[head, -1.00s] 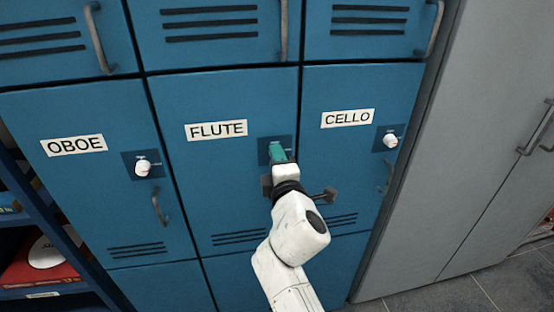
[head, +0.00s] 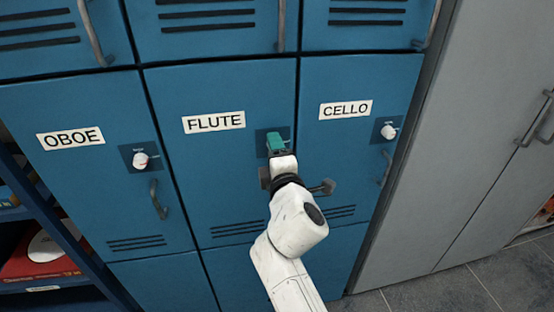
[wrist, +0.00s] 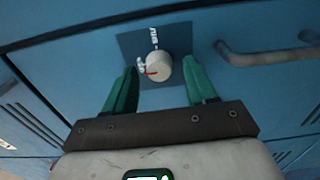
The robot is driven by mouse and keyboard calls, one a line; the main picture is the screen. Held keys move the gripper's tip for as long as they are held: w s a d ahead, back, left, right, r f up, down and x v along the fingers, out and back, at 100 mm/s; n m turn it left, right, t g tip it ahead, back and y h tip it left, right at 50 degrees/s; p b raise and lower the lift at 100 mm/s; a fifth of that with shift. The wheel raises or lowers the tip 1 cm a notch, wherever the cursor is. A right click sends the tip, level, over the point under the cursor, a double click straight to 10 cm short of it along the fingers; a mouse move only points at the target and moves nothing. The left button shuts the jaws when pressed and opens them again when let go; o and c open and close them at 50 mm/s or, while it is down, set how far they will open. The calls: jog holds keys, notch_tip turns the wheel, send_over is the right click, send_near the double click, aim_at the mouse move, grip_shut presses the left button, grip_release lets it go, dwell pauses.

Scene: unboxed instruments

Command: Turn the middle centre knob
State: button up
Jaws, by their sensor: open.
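The FLUTE locker door (head: 200,160) is the middle one of the row. Its white knob (wrist: 158,68) has a red pointer mark and sits on a dark plate (wrist: 130,45) in the wrist view. In the head view my gripper hides this knob and only part of its plate shows. My gripper (wrist: 163,88) is open, with one green finger on each side, pointing at the knob. The fingertips lie to the left and right of the knob and slightly below it in the wrist view, with gaps on both sides. I cannot tell the remaining depth. My gripper in the head view (head: 275,143) is at the FLUTE plate.
The OBOE knob (head: 140,160) and the CELLO knob (head: 388,132) are on the neighbouring doors. A grey door handle (wrist: 265,55) is right of the knob in the wrist view. A blue shelf (head: 40,235) stands at left, a grey cabinet (head: 450,150) at right.

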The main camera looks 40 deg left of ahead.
jog(key=p+v, duration=0.1)
jog(key=v, duration=0.9)
jog(key=shift+s+d+p, duration=0.2)
jog(key=shift+s+p, duration=0.05)
jog(key=shift+p, duration=0.15)
